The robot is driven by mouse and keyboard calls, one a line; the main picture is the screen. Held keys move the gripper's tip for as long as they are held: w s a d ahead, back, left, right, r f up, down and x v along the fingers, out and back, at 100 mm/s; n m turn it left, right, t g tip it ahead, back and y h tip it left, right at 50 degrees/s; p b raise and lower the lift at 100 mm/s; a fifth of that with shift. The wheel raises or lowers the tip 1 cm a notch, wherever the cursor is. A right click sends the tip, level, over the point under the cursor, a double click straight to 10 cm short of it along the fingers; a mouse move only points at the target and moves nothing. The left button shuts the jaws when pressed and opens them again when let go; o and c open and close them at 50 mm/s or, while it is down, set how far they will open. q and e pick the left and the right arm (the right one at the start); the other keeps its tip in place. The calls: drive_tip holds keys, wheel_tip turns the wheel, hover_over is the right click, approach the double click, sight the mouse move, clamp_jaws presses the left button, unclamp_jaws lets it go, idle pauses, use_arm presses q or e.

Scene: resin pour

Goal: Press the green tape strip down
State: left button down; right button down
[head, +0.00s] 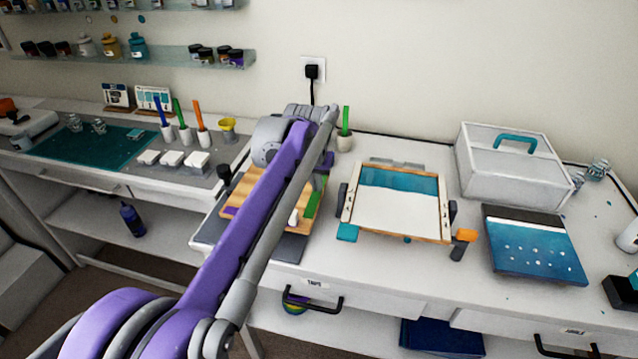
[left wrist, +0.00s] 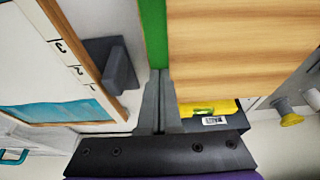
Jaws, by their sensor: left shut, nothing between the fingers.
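The green tape strip (head: 312,204) lies along the right edge of a wooden board (head: 239,196) on the bench. In the left wrist view the green strip (left wrist: 153,32) runs down the board's edge (left wrist: 235,50) toward my fingertips. My left gripper (left wrist: 159,76) is shut and empty, its tips at the near end of the strip. I cannot tell whether they touch it. In the head view my purple left arm covers part of the board, and the fingertips are hard to make out. My right gripper is not in view.
A wood-framed tray (head: 398,234) with white and teal areas stands just right of the strip. Farther right are a white box (head: 513,170) with a teal handle and a blue panel (head: 535,250).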

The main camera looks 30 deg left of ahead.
use_arm(q)
drive_tip(key=shift+w+a+p, duration=0.25)
drive_tip(key=shift+w+p, duration=0.25)
drive_tip(key=shift+w, duration=0.65)
drive_tip(key=shift+w+a+p, duration=0.25)
drive_tip(key=shift+w+p, duration=0.25)
drive_tip(key=shift+w, duration=0.45)
drive_tip(key=shift+r, duration=0.1)
drive_tip(key=shift+r+p, duration=1.95)
drive_tip(key=shift+r, duration=0.6)
